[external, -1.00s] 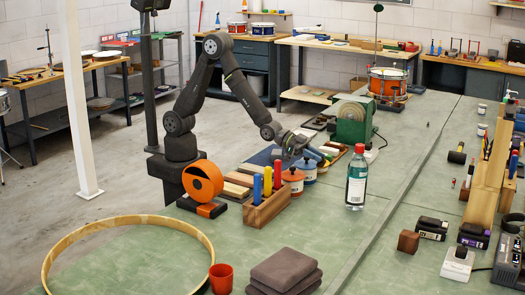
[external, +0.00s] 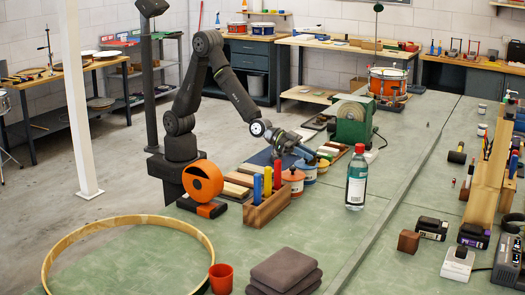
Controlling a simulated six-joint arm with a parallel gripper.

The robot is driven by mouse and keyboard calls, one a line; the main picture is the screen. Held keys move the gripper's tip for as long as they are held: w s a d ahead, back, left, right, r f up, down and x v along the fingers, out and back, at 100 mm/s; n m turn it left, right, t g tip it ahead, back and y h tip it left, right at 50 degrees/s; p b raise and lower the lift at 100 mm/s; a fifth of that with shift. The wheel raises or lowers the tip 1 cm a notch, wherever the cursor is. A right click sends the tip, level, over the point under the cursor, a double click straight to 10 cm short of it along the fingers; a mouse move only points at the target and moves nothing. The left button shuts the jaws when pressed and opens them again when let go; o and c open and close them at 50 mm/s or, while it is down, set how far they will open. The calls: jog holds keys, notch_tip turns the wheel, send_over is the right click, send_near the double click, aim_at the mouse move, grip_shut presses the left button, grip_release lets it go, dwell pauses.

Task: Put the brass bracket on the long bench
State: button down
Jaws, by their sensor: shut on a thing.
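My gripper (external: 304,153) hangs at the end of my arm, low over the left part of the green-topped bench (external: 400,130). It is near the lidded orange and blue pots and a grey-blue mat. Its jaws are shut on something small. I cannot make out the held thing, and I cannot pick out a brass bracket elsewhere. The green-topped bench is long and runs away to the back. I cannot tell for sure that it is the one named.
An orange pot (external: 293,181), a block with coloured handles (external: 266,205) and a clear bottle (external: 356,180) stand close by. A green machine (external: 351,128) stands behind my gripper. A large wooden hoop (external: 62,250) lies in front.

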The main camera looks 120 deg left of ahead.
jog(key=s+a+n+g+y, duration=0.2)
jog(key=s+a+n+y, duration=0.2)
jog(key=s+a, duration=0.55)
jog(key=s+a+r+n+g+y, duration=0.15)
jog(key=s+a+n+y, duration=0.25)
jog(key=s, duration=1)
jog(key=s+a+n+g+y, duration=0.35)
jog(key=s+a, duration=0.35)
jog(key=s, duration=0.5)
send_over(265, 153)
jog(key=shift+y, duration=0.35)
notch_tip(265, 153, down, 13)
jog(key=shift+s+r, duration=0.1)
jog(key=shift+f, duration=2)
jog(key=shift+f, duration=0.1)
jog(key=c, duration=1.3)
grip_release()
